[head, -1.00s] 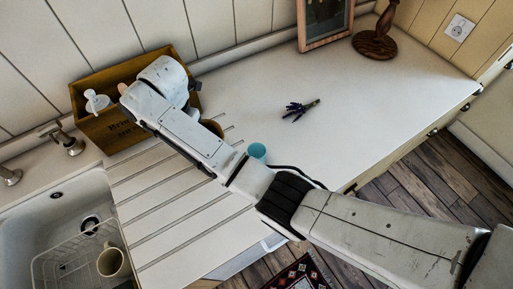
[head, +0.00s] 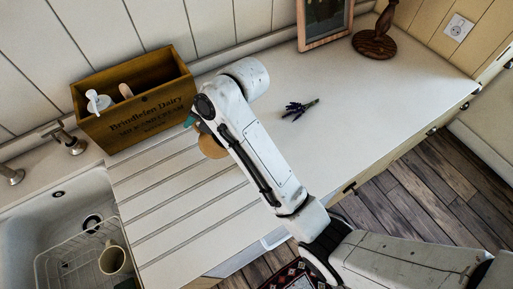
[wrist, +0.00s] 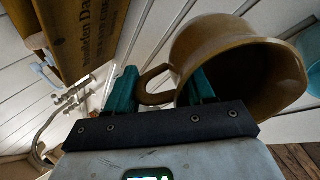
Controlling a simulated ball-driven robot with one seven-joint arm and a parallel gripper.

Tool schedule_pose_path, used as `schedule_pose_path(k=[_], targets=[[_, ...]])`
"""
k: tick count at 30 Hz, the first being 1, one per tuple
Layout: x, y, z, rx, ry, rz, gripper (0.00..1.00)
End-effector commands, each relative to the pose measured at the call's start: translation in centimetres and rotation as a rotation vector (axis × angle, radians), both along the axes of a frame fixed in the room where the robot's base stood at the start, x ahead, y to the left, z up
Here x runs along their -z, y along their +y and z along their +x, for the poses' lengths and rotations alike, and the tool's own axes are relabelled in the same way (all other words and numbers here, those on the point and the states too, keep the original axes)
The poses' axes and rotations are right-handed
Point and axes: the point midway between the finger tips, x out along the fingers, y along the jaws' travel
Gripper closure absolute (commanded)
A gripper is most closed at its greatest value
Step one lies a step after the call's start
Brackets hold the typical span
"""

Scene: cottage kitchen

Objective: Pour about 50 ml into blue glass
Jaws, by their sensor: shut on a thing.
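My gripper (wrist: 160,88) is shut on the handle of a brown jug (wrist: 215,45), with a teal finger on each side of the handle. The jug's open mouth faces the lower right in the wrist view, and its inside is dark; I cannot make out the liquid. In the head view the jug (head: 212,147) shows partly beside my arm, over the ribbed drainer. The blue glass (wrist: 309,58) shows at the right edge of the wrist view, apart from the jug. In the head view my arm hides the glass.
A wooden dairy crate (head: 140,112) with bottles stands against the wall. The sink (head: 50,215) holds a wire rack and a mug (head: 113,260). A lavender sprig (head: 299,108) lies on the counter. A frame (head: 325,20) and a wooden base (head: 375,44) stand behind; the counter's right side is clear.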

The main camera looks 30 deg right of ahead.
Motion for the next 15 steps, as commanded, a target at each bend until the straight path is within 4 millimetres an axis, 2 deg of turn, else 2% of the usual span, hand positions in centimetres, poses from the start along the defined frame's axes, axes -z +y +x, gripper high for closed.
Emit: schedule_pose_path(k=[15], targets=[[-1.6, -1.1, -1.1, 0.0, -0.107, 0.106, 1.0]])
